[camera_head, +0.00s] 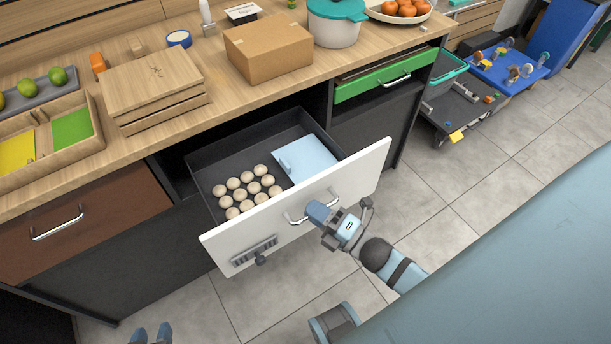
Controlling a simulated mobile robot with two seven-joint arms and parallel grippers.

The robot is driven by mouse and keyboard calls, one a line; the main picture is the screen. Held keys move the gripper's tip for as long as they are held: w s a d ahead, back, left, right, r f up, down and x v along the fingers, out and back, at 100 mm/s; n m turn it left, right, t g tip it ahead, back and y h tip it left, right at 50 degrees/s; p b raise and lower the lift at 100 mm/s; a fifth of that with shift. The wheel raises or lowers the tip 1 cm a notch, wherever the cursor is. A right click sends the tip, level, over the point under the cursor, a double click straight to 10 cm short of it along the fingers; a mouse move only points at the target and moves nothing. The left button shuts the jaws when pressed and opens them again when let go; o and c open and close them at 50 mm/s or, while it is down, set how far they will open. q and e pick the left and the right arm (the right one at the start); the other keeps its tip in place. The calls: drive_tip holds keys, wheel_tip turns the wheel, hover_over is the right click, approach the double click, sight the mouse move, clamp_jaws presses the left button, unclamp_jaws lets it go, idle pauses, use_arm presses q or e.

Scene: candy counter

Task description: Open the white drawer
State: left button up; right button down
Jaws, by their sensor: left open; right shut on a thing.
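The white drawer (363,180) is pulled well out of the counter. Its dark inside holds several round cream balls (247,177) and a flat light-blue piece (306,157). My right gripper (316,211) is shut on the drawer's metal handle (292,221) at the middle of the white front. The fingers hide part of the handle. My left gripper (151,334) shows only its two blue fingertips at the bottom edge. They are apart and empty, well away from the drawer.
Grey floor tiles (470,190) lie clear right of the white drawer.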

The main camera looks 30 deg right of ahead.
drive_tip(key=shift+s, duration=0.5)
drive_tip(key=c, duration=1.4)
unclamp_jaws()
drive_tip(key=shift+c, duration=0.2)
drive_tip(key=shift+s, duration=0.1)
drive_tip(key=v, duration=1.3)
drive_tip(key=shift+s+d, duration=0.2)
drive_tip(key=shift+s, duration=0.1)
drive_tip(key=shift+f, duration=0.1)
